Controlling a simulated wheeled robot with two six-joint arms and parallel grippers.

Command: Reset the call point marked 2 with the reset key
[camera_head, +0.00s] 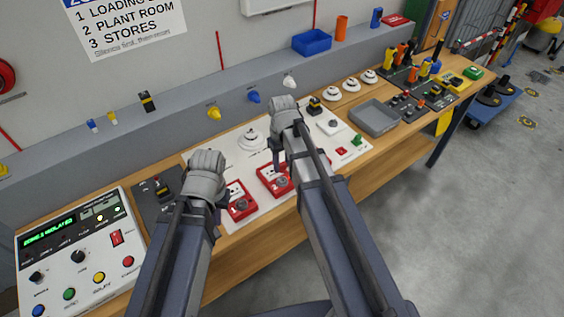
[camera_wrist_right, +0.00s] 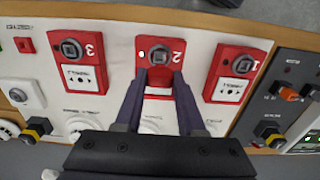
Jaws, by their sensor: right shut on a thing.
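The call point marked 2 (camera_wrist_right: 154,50) is a red box with a grey square lock face, upside down at the top middle of the right wrist view. In the head view it is the red box (camera_head: 268,184) partly behind my right arm.
The call point marked 3 (camera_wrist_right: 76,50) is beside number 2 on the white board. A control panel (camera_head: 85,250) with a green display stands at the left. A grey tray (camera_head: 374,118) and several levers are at the right. A blue bin (camera_head: 311,42) stands on the ledge.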

